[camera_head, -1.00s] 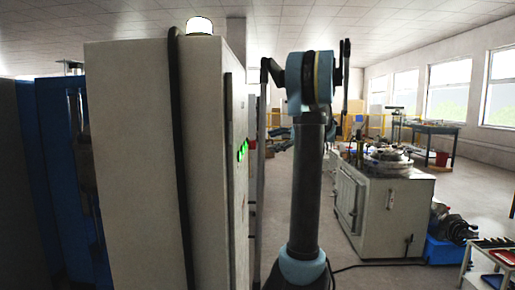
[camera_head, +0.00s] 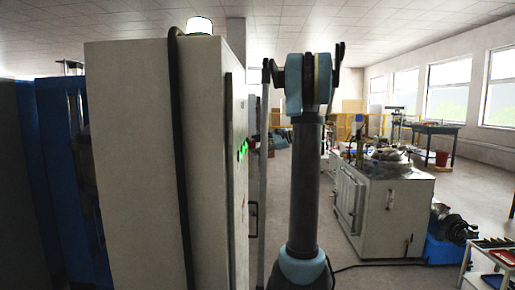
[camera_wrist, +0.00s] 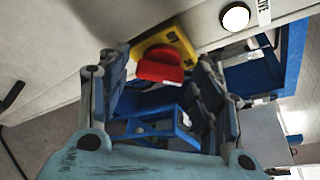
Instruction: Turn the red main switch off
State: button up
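The red main switch (camera_wrist: 160,65) shows in the wrist view as a red knob on a yellow plate (camera_wrist: 172,40) on the face of a pale cabinet (camera_wrist: 80,40). My gripper (camera_wrist: 163,62) is open, with one finger to the left of the red knob and one to the right. Whether either finger touches the knob cannot be told. In the head view the tall cabinet (camera_head: 135,150) stands left of my arm. The red switch and my gripper do not show there.
Green lights (camera_head: 242,150) and a dark handle (camera_head: 253,220) are on the cabinet's side. A round white button (camera_wrist: 235,16) sits right of the switch plate. A grey machine (camera_head: 375,215) stands to the right, with open floor beyond.

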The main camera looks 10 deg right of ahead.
jog(key=c, duration=0.7)
jog(key=shift+o, duration=0.2)
jog(key=n+t, duration=0.1)
jog(key=n, duration=0.1)
jog(key=n+t+y, duration=0.1)
jog(key=n, duration=0.3)
jog(key=shift+s+f+t+y, duration=0.2)
jog(key=shift+f+t+y, duration=0.1)
jog(key=shift+f+t, duration=0.1)
jog(key=n+y, duration=0.1)
jog(key=n, duration=0.2)
jog(key=n+y, duration=0.1)
jog(key=n, duration=0.1)
jog(key=shift+f+n+t, duration=0.2)
jog(key=shift+n+t, duration=0.1)
jog(key=shift+n, duration=0.1)
jog(key=shift+w+f+n+y, duration=0.1)
jog(key=shift+n+y, duration=0.4)
jog(key=shift+n, duration=0.8)
jog(key=shift+w+n+y, duration=0.1)
jog(key=shift+n+y, duration=0.4)
jog(key=shift+n, duration=0.8)
jog(key=shift+g, duration=0.4)
